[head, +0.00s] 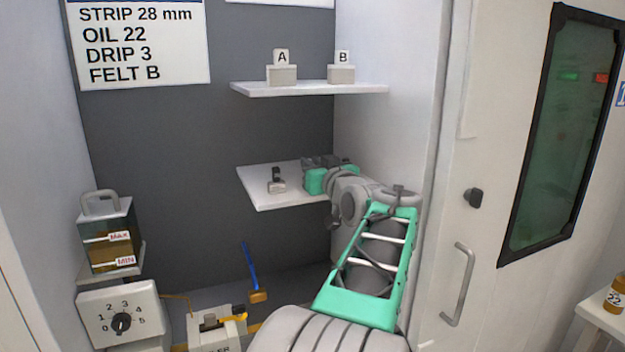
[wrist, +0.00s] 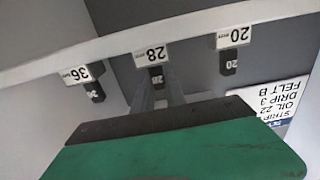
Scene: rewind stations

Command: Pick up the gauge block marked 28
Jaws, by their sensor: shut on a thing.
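The gauge block marked 28 (wrist: 157,75) is a small dark block by a white 28 tag (wrist: 150,55) in the wrist view, which is upside down. My gripper (wrist: 159,86) has its two grey fingers at this block's sides and is shut on it. The block still appears close to its tag. In the head view my gripper (head: 318,177) is over the right part of the lower shelf (head: 265,199), and the held block cannot be made out there.
Blocks marked 36 (wrist: 94,91) and 20 (wrist: 228,67) stand on either side in the wrist view. One dark block on a light holder (head: 277,183) shows left of my gripper. An upper shelf (head: 310,90) with boxes A and B is above. A wall (head: 385,110) rises on the right.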

